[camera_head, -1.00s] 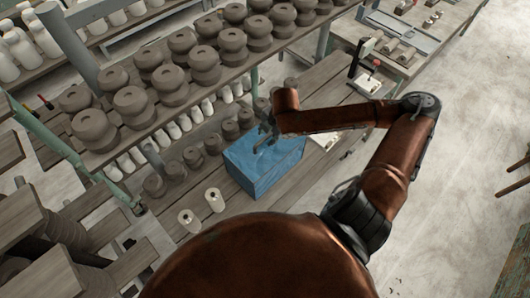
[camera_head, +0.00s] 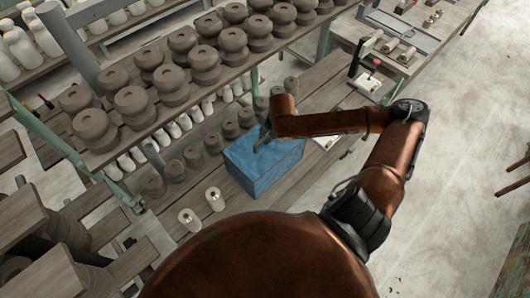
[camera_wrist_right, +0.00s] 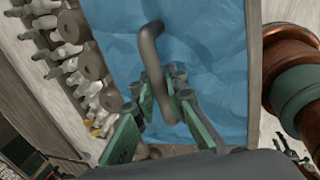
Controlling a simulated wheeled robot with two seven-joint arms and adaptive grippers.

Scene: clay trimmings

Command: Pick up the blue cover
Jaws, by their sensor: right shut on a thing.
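The blue cover (camera_head: 262,172) is a box-shaped, wrinkled blue thing on the lower wooden board of the rack. In the right wrist view, the cover (camera_wrist_right: 215,65) fills the middle, with a dark bent handle (camera_wrist_right: 150,45) standing out from it. My right gripper (camera_head: 264,138) is above the cover's top in the head view. In the right wrist view, its green-padded fingers (camera_wrist_right: 167,88) lie on both sides of the handle, shut on it. The cover appears to rest on the board. My left gripper is not in view.
Brown clay pieces (camera_head: 131,103) crowd the shelf above and left of the cover. Smaller clay pots (camera_head: 193,157) stand beside it on the board. Two pale spools (camera_head: 215,199) stand in front. A red-knobbed device (camera_head: 370,80) sits farther back. Open floor (camera_head: 460,190) lies right.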

